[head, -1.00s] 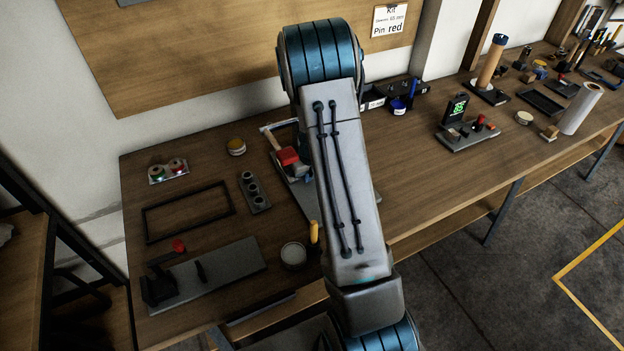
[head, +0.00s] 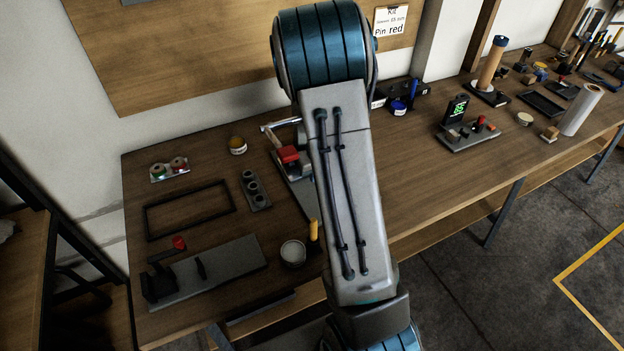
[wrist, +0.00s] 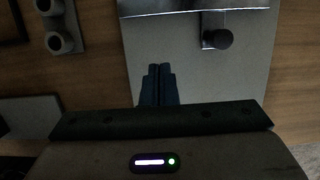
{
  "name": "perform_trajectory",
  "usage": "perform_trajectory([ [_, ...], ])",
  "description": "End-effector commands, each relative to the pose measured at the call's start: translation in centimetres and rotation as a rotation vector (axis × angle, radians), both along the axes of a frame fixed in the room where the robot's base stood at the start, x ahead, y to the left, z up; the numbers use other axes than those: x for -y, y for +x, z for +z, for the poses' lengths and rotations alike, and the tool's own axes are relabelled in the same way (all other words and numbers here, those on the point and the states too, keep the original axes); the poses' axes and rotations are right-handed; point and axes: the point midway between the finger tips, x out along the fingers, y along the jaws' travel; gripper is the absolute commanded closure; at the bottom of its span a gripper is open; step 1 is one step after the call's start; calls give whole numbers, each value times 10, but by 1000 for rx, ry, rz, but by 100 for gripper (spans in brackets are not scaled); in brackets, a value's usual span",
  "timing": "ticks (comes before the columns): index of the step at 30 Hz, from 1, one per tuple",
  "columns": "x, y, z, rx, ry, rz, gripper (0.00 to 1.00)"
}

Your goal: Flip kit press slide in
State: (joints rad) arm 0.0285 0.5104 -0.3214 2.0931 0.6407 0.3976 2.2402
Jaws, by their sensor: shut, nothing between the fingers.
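In the head view my arm covers much of the fixture with a red block (head: 289,154) and a pale metal bar (head: 280,125); its right side is hidden. In the wrist view my gripper (wrist: 160,70) is shut and empty. Its fingertips are over a grey plate (wrist: 245,85). A dark round knob (wrist: 218,39) on a small bracket is ahead and to the right of the fingertips. A shiny metal edge (wrist: 160,10) crosses the plate's far end. The gripper is hidden in the head view. A kit card (head: 391,20) on the board reads "Pin red".
A holder with several round sockets (head: 254,190) stands left of the fixture. A unit with a green display (head: 460,109) stands right.

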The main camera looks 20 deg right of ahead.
Motion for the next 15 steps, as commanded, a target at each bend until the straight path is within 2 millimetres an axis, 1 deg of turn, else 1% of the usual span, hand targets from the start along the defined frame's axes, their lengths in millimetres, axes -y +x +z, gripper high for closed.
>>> perform_trajectory([
  [1, 0, -2, 12, 3, -3, 2, 100],
  [6, 1, -8, 35, 1, -2, 0, 100],
  [10, 1, -11, 43, 0, 0, 0, 100],
  [15, 1, -12, 45, -2, -1, -1, 100],
])
